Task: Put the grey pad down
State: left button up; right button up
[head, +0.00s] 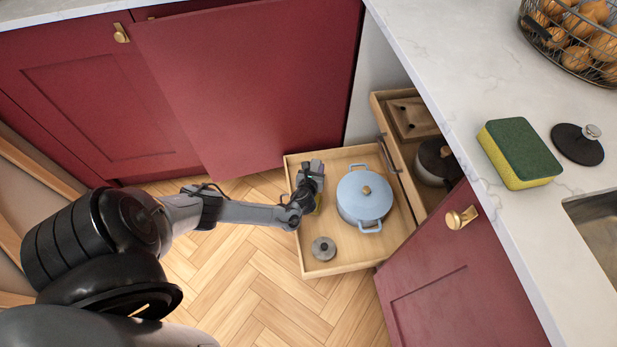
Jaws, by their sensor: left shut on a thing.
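My left gripper (311,180) reaches down into the open wooden drawer (350,157), near its left wall and left of the blue pot. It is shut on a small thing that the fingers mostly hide. Only a thin yellowish edge shows below them, so I cannot make out the grey pad's shape or colour. I cannot tell whether the held thing touches the drawer floor. My right gripper is not in view.
A blue lidded pot (364,196) fills the drawer's middle, with a small grey lid (323,249) near its front left. An upper drawer (382,105) and red door (460,275) stand open. The counter (460,60) holds a sponge (519,152), black lid (577,144) and wire basket (575,35).

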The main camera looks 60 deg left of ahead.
pick_arm(q)
jog(key=a+f+b, duration=0.1)
jog(key=s+a+f+b, duration=0.1)
jog(key=a+f, duration=0.1)
jog(key=shift+a, duration=0.1)
notch_tip(320, 180, down, 3)
jog(key=b, duration=0.3)
jog(key=shift+s+f, duration=0.1)
jog(key=shift+f, duration=0.05)
jog(key=shift+f, duration=0.1)
jog(key=shift+f+b, duration=0.45)
jog(key=shift+f, duration=0.05)
jog(key=o, duration=1.1)
jog(key=shift+r, duration=0.1)
